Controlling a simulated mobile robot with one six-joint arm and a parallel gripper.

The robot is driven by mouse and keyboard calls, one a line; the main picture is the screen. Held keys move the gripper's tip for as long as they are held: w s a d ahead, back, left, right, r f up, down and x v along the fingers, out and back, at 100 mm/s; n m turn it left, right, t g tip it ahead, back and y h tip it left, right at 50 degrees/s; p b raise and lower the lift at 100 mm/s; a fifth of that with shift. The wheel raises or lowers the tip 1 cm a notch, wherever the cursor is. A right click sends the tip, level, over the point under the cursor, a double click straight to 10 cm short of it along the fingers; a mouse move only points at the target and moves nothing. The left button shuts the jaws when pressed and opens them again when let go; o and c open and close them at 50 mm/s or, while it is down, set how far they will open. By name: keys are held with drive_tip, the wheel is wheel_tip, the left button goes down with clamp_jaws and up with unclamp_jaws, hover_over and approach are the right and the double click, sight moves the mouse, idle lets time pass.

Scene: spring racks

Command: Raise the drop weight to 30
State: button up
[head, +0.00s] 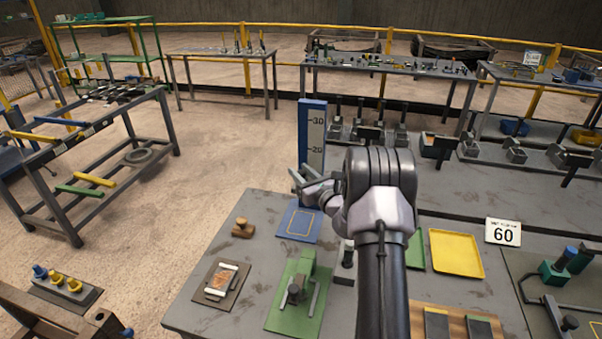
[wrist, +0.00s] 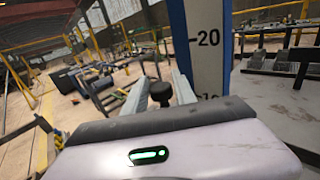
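The wrist view shows the post (wrist: 177,40) and scale (wrist: 207,60) close up, with 20 and 10 readable. My gripper (head: 303,178) is in front of the scale's lower part, its pale fingers spread apart. In the wrist view a black round knob (wrist: 162,91) on a short stem shows between the fingers; I cannot tell whether it belongs to the drop weight. No weight is clearly visible; my arm hides part of the stand.
Black-handled devices (head: 401,125) stand behind on the right.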

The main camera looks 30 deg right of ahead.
clamp_jaws()
idle(1.1)
